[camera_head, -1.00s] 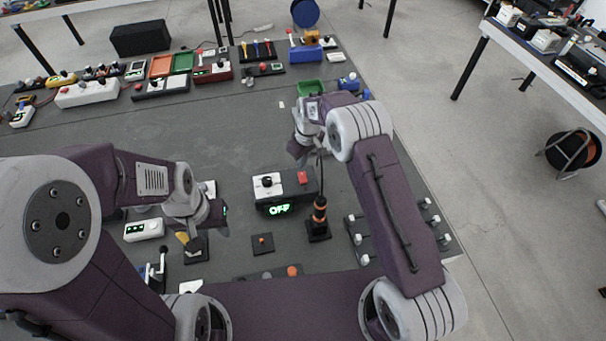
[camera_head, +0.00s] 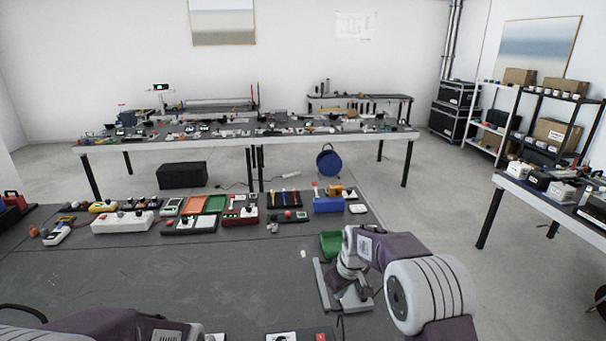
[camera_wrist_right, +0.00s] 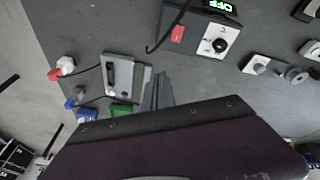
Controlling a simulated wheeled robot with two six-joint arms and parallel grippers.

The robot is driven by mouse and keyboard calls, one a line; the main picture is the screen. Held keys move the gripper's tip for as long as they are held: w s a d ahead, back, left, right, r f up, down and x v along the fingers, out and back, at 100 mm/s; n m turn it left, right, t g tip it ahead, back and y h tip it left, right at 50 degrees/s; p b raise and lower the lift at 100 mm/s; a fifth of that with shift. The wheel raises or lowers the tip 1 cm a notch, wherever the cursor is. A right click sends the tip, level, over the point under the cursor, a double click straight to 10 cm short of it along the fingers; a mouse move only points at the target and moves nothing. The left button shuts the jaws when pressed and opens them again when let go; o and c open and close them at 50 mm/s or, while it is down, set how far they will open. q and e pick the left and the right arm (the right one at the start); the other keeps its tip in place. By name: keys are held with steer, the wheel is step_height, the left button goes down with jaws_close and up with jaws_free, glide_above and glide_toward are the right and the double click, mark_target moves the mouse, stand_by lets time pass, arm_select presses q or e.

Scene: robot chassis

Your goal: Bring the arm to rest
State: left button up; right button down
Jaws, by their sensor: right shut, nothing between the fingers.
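My right arm reaches in from the lower right in the head view. Its gripper (camera_head: 349,290) points down over the right part of the near table (camera_head: 140,275). In the right wrist view the dark fingers (camera_wrist_right: 158,90) are together with nothing between them. They show beside a grey plate with a black slot (camera_wrist_right: 142,80); whether they touch it I cannot tell. Part of my left arm (camera_head: 95,325) shows at the lower left of the head view. Its gripper is outside the picture.
A green bin (camera_head: 331,244) and a blue box (camera_head: 328,204) stand near the right gripper. A control box with a red button (camera_wrist_right: 200,32) lies close by. Several devices line the table's back edge. The table's middle left is clear.

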steer(key=s+d+r+m, duration=0.25)
steer(key=s+d, duration=0.25)
steer(key=s, duration=0.4)
steer(key=s+d+f+m+g, duration=0.1)
steer(key=s+f+m, duration=0.1)
steer(key=s, duration=0.7)
steer(key=s+d+f+m, duration=0.1)
steer(key=s+f+m, duration=0.1)
steer(key=s, duration=0.7)
steer(key=shift+s+d+f+g+h, duration=0.15)
steer(key=shift+f+g+h, duration=0.25)
steer(key=shift+f, duration=0.05)
steer(key=shift+s, duration=0.1)
